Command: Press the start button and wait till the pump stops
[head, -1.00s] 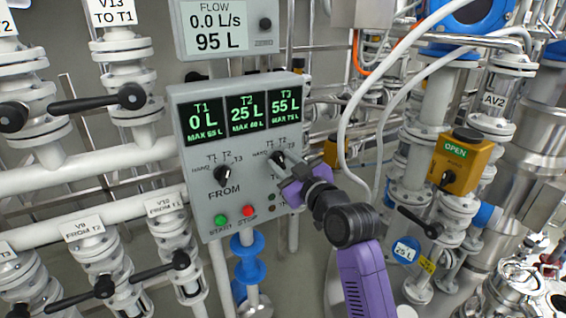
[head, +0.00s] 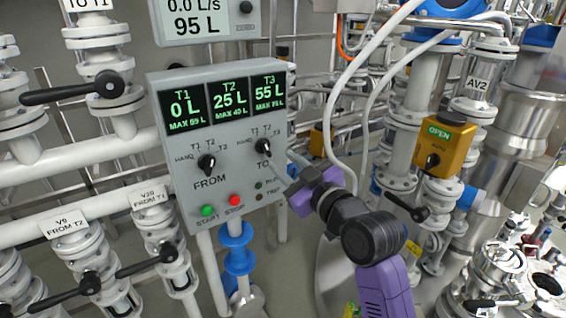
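The grey pump control box (head: 165,130) stands left of centre in the head view. Its green START button (head: 207,210) is at the lower left of the panel, beside the red STOP button (head: 235,200). The FROM knob (head: 206,164) and the TO knob (head: 263,147) sit above them. The screens (head: 228,95) read T1 0 L, T2 25 L and T3 55 L. My gripper (head: 284,174) is at the panel's right side, below and right of the TO knob, and looks empty. Its finger gap is too small to judge. Two small lamps (head: 258,185) look dark.
A flow meter (head: 200,22) above the box reads 0.0 L/s and 95 L. Valves with black levers (head: 70,92) crowd the left. A yellow actuator marked OPEN (head: 447,145) and white hoses (head: 352,90) are on the right. Space in front of the panel's lower left looks clear.

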